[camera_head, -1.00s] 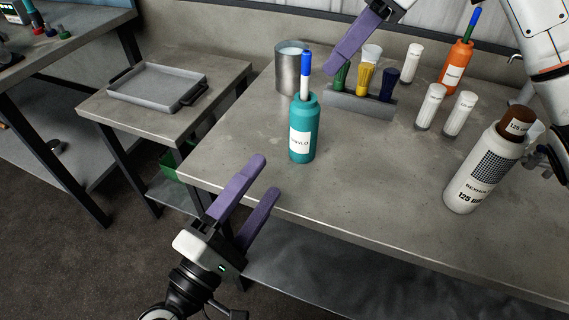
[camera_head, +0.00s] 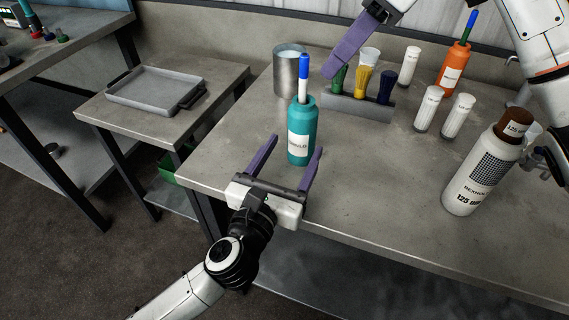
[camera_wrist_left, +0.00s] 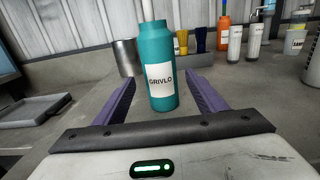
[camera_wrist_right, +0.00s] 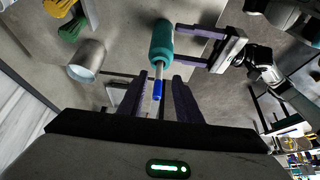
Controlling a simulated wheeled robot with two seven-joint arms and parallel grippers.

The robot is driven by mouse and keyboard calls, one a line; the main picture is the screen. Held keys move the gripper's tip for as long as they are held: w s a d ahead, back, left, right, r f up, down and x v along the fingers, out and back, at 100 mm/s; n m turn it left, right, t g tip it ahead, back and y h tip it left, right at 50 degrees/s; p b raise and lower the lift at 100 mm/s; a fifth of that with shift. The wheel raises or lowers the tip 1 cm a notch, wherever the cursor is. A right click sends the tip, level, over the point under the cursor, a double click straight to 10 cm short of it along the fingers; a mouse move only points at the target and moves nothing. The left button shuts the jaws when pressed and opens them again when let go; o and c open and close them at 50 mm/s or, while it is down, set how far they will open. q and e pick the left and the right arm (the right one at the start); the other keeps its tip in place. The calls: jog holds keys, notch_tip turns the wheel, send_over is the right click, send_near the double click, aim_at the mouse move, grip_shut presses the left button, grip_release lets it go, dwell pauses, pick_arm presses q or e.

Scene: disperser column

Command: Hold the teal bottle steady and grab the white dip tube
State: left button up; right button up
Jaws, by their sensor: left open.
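The teal bottle (camera_head: 301,133) stands upright near the table's front edge, its label facing my left wrist camera (camera_wrist_left: 159,68). The white dip tube (camera_head: 303,88), with a blue top (camera_head: 305,66), sticks up from its mouth. My left gripper (camera_head: 296,146) is open, its purple fingers reaching to either side of the bottle; contact cannot be told. My right gripper (camera_head: 329,76) is above the table, to the right of the tube's top in the head view. In the right wrist view it is open (camera_wrist_right: 159,76), with the tube's blue end appearing between its fingers.
A steel beaker (camera_head: 287,74) stands behind the bottle. A grey rack (camera_head: 359,106) with coloured items is behind and right. White-capped vials, an orange bottle (camera_head: 452,72) and a large white bottle (camera_head: 482,178) stand farther right. The front middle of the table is clear.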

aim_at(297, 143)
pick_arm(q)
jog(key=x, duration=0.5)
jog(key=shift+w+d, duration=0.15)
jog(key=shift+w, duration=0.2)
jog(key=shift+c, duration=0.2)
jog(key=c, duration=1.2)
pick_arm(e)
jog(key=shift+o, duration=0.4)
